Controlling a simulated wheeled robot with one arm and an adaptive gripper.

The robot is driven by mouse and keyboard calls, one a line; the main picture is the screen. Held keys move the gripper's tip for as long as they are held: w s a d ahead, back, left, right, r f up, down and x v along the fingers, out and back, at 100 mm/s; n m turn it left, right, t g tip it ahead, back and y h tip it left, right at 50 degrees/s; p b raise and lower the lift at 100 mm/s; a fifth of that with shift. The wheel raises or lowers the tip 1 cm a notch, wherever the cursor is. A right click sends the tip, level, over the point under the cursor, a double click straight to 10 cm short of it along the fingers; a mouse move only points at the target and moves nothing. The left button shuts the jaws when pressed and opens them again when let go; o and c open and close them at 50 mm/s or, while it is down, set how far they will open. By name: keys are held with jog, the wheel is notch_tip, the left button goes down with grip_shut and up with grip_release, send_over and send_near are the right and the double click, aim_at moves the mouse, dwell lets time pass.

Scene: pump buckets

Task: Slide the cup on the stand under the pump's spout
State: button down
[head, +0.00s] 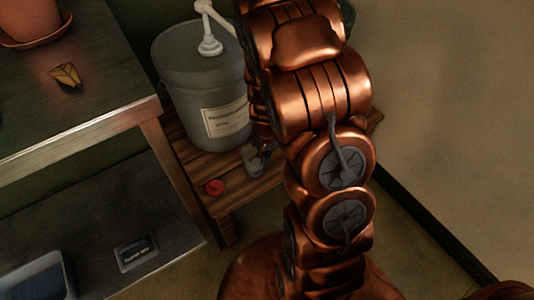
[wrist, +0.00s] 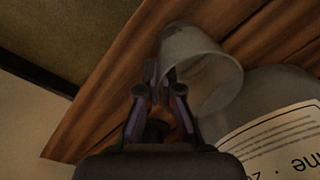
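A small translucent grey cup (head: 253,161) stands on the slatted wooden stand (head: 234,203), in front of the grey bucket (head: 180,85). The bucket's white pump (head: 210,45) rises from its lid, with the spout pointing to the right in the head view. In the wrist view the cup (wrist: 228,75) shows its open rim and looks empty. My gripper (wrist: 161,75) has its fingertips close together at the cup's side; nothing shows between them. Whether they touch the cup is unclear. In the head view my arm hides part of the stand and bucket.
A red disc (head: 214,187) lies on the stand left of the cup. A shelf unit (head: 70,125) at the left holds a terracotta pot (head: 30,20) and a folded yellow paper thing (head: 66,76).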

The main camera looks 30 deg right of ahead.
jog(key=shift+a, duration=0.25)
jog(key=c, duration=1.2)
grip_release()
jog(key=shift+c, duration=0.2)
notch_tip(320, 180, up, 12)
jog(key=shift+s+d, duration=0.25)
jog(key=shift+s, duration=0.1)
